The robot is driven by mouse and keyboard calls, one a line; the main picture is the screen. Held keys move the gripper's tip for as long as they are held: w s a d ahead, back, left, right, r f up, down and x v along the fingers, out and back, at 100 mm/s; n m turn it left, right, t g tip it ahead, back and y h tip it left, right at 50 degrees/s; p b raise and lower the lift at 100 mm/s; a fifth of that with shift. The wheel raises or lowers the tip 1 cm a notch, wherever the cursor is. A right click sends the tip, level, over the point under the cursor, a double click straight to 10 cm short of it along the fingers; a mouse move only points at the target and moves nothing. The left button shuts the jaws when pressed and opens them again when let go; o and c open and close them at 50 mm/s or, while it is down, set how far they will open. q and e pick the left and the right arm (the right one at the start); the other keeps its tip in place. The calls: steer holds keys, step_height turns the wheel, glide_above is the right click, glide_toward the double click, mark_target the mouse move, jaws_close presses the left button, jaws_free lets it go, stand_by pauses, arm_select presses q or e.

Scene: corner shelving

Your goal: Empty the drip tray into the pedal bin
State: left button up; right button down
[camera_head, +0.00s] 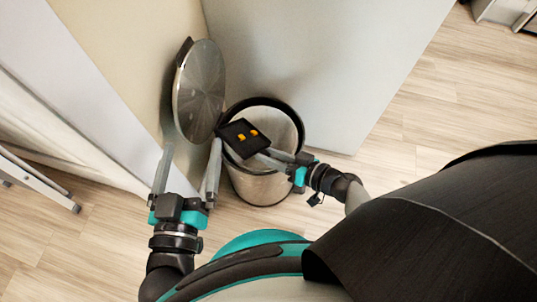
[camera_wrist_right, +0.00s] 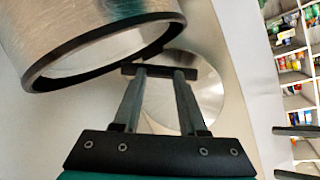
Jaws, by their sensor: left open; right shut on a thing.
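The black drip tray (camera_head: 235,129) is over the near left part of the pedal bin's mouth, with two yellow-orange bits (camera_head: 247,135) on it. My right gripper (camera_head: 263,153) is shut on the tray's edge; the tray (camera_wrist_right: 135,69) shows as a thin dark strip at the fingertips (camera_wrist_right: 158,75) in the right wrist view. The metal pedal bin (camera_head: 262,186) stands upright with a black rim, its round lid (camera_head: 200,92) raised; bin (camera_wrist_right: 95,35) and lid (camera_wrist_right: 208,92) also show in the wrist view. My left gripper (camera_head: 190,150) is open and empty, just below the lid.
A beige panel (camera_head: 120,60) stands left of the bin and a pale grey panel (camera_head: 320,60) behind it. Wooden floor (camera_head: 400,140) is open at the right. Stocked shelves (camera_wrist_right: 290,60) show at the right of the wrist view.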

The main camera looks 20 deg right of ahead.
steer(key=shift+w+d+m+y, duration=0.3)
steer(key=shift+d+m+y, duration=0.3)
steer(key=shift+m, duration=0.5)
steer(key=shift+w+d+r+m+y, duration=0.15)
steer(key=shift+d+m+y, duration=0.15)
steer(key=shift+m+y, duration=0.35)
steer(key=shift+w+d+f+m+y, duration=0.15)
steer(key=shift+d+m+y, duration=0.2)
steer(key=shift+m, duration=0.6)
stand_by(0.4)
